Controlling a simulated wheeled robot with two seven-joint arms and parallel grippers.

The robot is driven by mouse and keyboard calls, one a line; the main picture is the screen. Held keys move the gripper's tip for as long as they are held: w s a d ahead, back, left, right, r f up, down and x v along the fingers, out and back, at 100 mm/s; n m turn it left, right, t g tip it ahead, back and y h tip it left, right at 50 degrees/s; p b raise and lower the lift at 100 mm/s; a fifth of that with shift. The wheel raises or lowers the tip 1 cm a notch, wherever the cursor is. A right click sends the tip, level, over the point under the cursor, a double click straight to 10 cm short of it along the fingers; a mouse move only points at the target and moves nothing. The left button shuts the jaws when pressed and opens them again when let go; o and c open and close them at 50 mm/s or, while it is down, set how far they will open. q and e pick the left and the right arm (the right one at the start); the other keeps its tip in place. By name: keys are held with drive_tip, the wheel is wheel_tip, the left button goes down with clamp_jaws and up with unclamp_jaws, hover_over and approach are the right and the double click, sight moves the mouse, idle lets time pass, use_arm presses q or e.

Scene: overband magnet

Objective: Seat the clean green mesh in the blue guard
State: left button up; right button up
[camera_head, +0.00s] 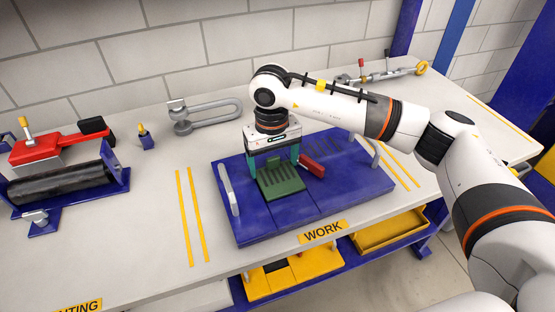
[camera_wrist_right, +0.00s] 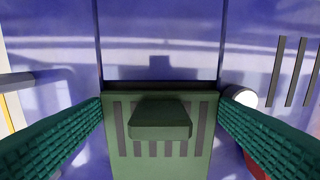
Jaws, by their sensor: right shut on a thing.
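The green mesh (camera_head: 282,187) is a slotted plate with a raised block; it also shows in the right wrist view (camera_wrist_right: 160,150). My right gripper (camera_head: 274,167) is shut on it, with one teal finger at each side edge. The blue guard (camera_head: 345,200) lies flat on the bench, with a grey handle at each end and dark slots on its right part. The mesh is over the guard's middle panel (camera_wrist_right: 160,55), between two seams. A dark band runs along its far edge; I cannot tell whether it touches the guard. My left gripper is out of view.
A red block (camera_head: 312,165) lies right of the mesh, close to the right finger. Yellow stripes flank the guard. A red clamp tool (camera_head: 60,145) and black roller (camera_head: 62,184) stand left; a grey shackle (camera_head: 205,115) lies behind. Yellow trays (camera_head: 390,232) sit below the bench edge.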

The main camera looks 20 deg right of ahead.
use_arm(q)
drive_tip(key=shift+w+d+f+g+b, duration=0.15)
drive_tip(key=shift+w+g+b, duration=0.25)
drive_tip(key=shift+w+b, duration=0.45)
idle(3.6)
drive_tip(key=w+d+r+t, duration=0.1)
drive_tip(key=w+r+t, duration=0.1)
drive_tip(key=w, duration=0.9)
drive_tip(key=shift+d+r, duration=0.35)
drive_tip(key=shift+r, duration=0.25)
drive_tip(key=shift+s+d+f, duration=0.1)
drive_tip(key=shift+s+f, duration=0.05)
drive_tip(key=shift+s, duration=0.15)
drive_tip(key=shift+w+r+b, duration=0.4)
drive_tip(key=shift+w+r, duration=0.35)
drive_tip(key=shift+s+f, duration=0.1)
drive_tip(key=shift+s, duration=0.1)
